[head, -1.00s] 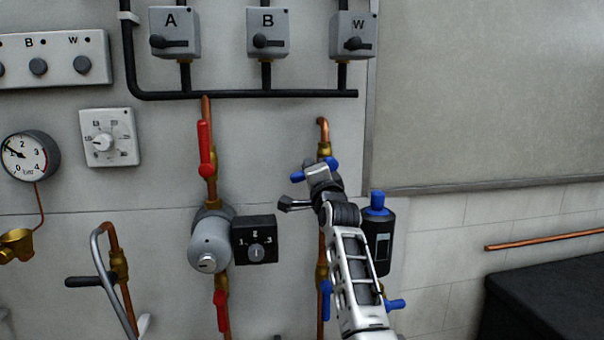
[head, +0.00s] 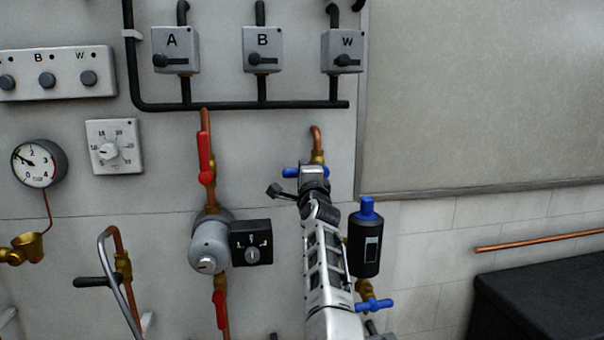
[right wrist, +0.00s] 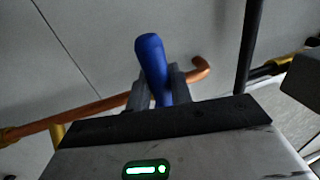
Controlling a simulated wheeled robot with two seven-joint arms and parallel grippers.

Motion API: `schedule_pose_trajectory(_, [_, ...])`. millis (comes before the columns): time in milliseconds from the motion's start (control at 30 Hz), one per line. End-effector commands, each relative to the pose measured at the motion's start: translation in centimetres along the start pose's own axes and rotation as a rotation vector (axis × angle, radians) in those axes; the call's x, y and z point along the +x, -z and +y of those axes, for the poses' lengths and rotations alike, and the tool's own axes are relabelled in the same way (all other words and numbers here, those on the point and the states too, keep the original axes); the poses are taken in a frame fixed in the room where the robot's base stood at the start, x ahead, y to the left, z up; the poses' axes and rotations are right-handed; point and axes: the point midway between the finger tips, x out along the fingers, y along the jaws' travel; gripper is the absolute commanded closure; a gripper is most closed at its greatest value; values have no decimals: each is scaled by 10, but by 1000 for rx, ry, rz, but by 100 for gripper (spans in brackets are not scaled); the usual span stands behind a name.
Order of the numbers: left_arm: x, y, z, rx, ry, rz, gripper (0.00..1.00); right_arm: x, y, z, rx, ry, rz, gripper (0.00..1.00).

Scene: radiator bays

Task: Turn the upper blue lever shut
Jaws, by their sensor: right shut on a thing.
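The upper blue lever (head: 291,172) sits on the copper pipe below its bend, beneath the W box. It lies about level, crosswise to the pipe, with part of it hidden behind my right gripper (head: 312,174). In the right wrist view the blue lever (right wrist: 151,55) stands between the two fingers of my right gripper (right wrist: 160,86), which is shut on it. The copper pipe (head: 316,138) runs down behind my right arm, which hides its lower part. My left gripper is not in view.
A black cylinder with a blue cap (head: 366,242) stands close right of my right arm, with a blue T-handle (head: 375,305) below it. Left are a black dial box (head: 251,243) and a pipe with a red lever (head: 204,155). The grey panel (head: 460,95) at upper right is bare.

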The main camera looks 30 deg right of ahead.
Motion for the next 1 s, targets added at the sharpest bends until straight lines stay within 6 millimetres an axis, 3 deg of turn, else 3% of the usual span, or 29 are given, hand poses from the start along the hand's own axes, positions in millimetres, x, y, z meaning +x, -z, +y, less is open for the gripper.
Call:
schedule_pose_trajectory(133, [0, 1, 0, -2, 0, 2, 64, 0, 2, -1, 7, 2, 3, 100])
schedule_pose_trajectory(167, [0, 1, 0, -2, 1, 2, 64, 0, 2, -1, 7, 3, 3, 73])
schedule_pose_trajectory(200, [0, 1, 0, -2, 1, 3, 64, 0, 2, -1, 6, 3, 3, 62])
schedule_pose_trajectory(233, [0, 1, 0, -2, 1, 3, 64, 0, 2, -1, 6, 3, 3, 58])
schedule_pose_trajectory(667, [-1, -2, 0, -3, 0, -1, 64, -9, 0, 0, 2, 3, 2, 58])
schedule_pose_trajectory(1000, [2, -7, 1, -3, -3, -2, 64, -68, 1, 2, 4, 2, 3, 58])
